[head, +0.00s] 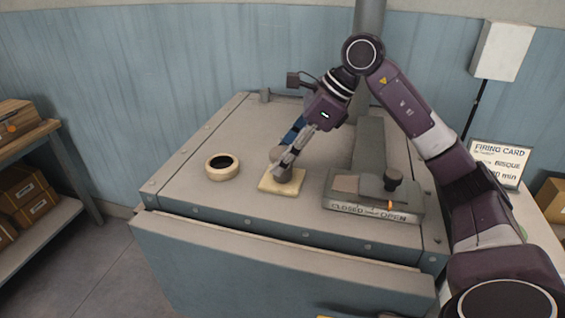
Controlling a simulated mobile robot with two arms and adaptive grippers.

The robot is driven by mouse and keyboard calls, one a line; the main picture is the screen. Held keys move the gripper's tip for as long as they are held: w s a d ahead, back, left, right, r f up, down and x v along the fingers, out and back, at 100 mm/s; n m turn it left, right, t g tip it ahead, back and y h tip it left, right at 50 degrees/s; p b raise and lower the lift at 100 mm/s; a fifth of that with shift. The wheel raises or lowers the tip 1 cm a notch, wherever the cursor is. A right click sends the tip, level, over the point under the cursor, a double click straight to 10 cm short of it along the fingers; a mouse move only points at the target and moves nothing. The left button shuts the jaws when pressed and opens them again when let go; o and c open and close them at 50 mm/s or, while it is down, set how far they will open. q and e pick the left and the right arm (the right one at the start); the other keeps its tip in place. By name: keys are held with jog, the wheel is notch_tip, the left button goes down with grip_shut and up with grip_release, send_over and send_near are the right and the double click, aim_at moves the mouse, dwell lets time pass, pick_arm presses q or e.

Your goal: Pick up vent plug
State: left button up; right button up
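My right gripper (283,168) reaches down from the upper right, with its fingers at a small grey-brown rounded piece (278,153) that appears to be the vent plug. The piece is above a cream square pad (281,186) on top of the dryer. The fingers cover much of it. I cannot tell whether they are closed on it or whether it is touching the pad. A cream ring with a dark opening (222,167), which looks like the vent, lies to the left, apart from the gripper. My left gripper is not in view.
The dryer's flat grey top (195,190) has free room around the ring. A slide damper with a dark knob (393,180), marked CLOSED and OPEN, stands right of the pad. A pipe (369,18) rises behind. A firing card (498,163) stands at the right; shelves with boxes are left.

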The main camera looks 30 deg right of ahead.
jog(key=c, duration=0.7)
jog(key=shift+r, duration=0.15)
